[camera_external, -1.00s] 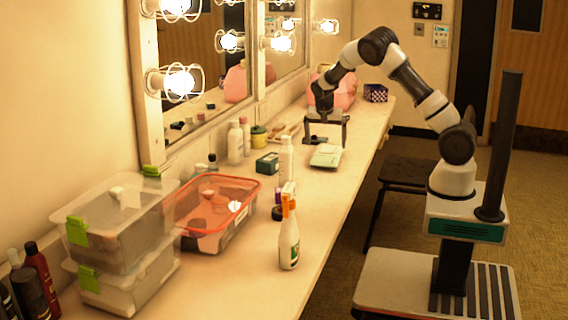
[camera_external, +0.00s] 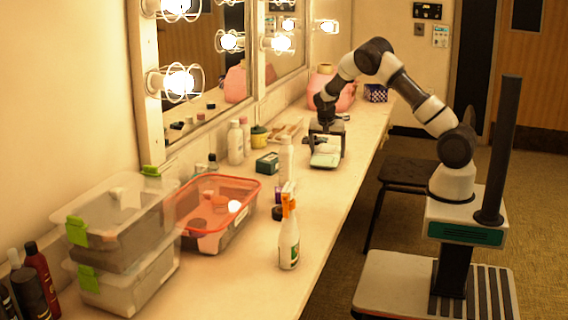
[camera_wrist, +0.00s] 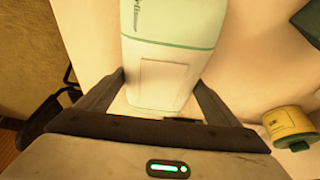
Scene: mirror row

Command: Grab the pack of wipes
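The pack of wipes (camera_external: 326,157) is a flat white and pale green packet lying on the counter. In the wrist view the pack (camera_wrist: 168,62) reaches from the top edge down between my fingers. My gripper (camera_external: 326,153) is low over the far end of the pack, with one finger on each side. Whether a fingertip touches the pack cannot be told.
A dark green box (camera_external: 267,163) and a white bottle (camera_external: 286,158) stand left of the pack. A yellow jar with a green lid (camera_wrist: 287,126) is to the right in the wrist view. A spray bottle (camera_external: 289,240) stands nearer the camera. The counter's front edge (camera_external: 352,190) is close by.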

